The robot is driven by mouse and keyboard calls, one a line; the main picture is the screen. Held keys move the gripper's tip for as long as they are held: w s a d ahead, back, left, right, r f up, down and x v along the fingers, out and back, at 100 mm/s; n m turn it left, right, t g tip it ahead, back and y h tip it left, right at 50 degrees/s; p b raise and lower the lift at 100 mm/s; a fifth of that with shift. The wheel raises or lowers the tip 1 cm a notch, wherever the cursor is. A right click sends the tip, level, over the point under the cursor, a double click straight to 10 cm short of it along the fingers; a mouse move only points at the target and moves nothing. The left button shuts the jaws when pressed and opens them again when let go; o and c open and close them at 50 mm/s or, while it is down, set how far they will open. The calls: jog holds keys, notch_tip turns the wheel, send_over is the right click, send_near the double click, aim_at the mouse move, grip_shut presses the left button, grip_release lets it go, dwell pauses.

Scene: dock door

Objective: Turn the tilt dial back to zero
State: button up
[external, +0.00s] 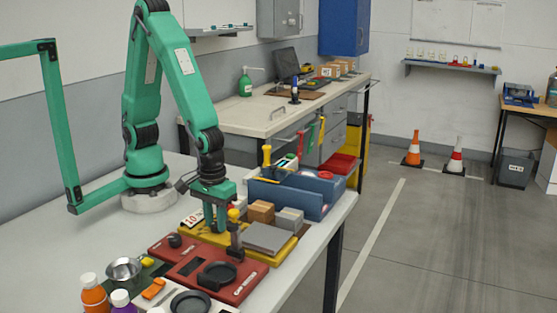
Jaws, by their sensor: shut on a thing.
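My gripper (216,222) points down at the back left part of a yellow base (274,256), and its fingers are shut. What they grip is mostly hidden by the fingers; it appears to be the tilt dial. A white card marked "10" (194,215) lies just left of the fingers. The base carries a grey plate (268,238) and small brown boxes (261,211). The dial's pointer and zero mark cannot be made out.
A red panel (240,289) with black round parts lies in front. Bottles (94,295) and a metal cup (124,270) stand front left. A blue bin (318,192) with upright tools is behind right. The left tabletop (60,225) is clear.

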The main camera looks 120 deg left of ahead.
jog(key=shift+n, duration=0.5)
jog(key=o, duration=1)
jog(key=shift+r, duration=0.1)
jog(key=shift+r, duration=3.85)
jog(key=shift+r, duration=0.1)
jog(key=s+a+r+m+t, duration=0.2)
jog(key=r+m, duration=0.2)
jog(key=m, duration=0.2)
jog(key=s+a+r+m+t, duration=0.1)
jog(key=s+a+r+m, duration=0.1)
jog(key=r+m, duration=0.3)
jog(key=s+a+r+m+t, duration=0.2)
jog(key=s+r+m, duration=0.1)
jog(key=m, duration=0.4)
jog(key=shift+s+a+r+t, duration=0.15)
jog(key=shift+a+r, duration=0.05)
jog(key=shift+r, duration=0.25)
jog(key=shift+s+a+r+t, duration=0.15)
jog(key=shift+a+r, duration=0.05)
jog(key=shift+r, duration=0.2)
